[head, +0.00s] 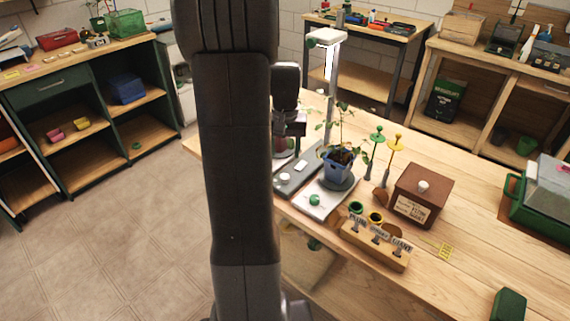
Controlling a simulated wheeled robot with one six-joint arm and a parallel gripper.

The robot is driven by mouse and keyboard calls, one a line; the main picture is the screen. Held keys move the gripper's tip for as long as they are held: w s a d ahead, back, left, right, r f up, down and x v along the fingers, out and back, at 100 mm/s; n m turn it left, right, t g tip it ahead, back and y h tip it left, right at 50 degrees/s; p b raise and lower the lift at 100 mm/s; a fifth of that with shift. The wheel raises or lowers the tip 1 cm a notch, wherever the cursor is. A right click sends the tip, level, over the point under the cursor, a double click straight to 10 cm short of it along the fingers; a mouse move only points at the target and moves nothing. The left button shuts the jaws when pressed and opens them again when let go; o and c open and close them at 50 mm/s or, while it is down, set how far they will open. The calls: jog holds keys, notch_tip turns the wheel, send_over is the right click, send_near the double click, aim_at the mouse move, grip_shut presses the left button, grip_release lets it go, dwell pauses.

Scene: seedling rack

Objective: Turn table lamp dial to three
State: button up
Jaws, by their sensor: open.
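The table lamp has a lit white head (327,36) on a tall pale post (330,88) rising from the wooden bench. A grey base (300,174) lies at the bench's left edge, with a white round knob (284,177) and a small white block on it. I cannot read any numbers or a pointer. A white plate (327,207) with a green knob (314,200) lies in front of it. My gripper (286,150) is partly hidden behind my arm, just beyond the grey base, and seems empty. I cannot tell whether it touches anything.
A blue potted plant (338,168) stands close to the right of the knobs. The bench's right middle is mostly clear. My arm hides its left end.

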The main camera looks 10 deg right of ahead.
notch_tip(320, 180, up, 4)
send_over(285, 176)
jog(key=shift+w+r, duration=0.1)
jog(key=shift+r, duration=0.1)
notch_tip(285, 176, down, 14)
dwell(0.8)
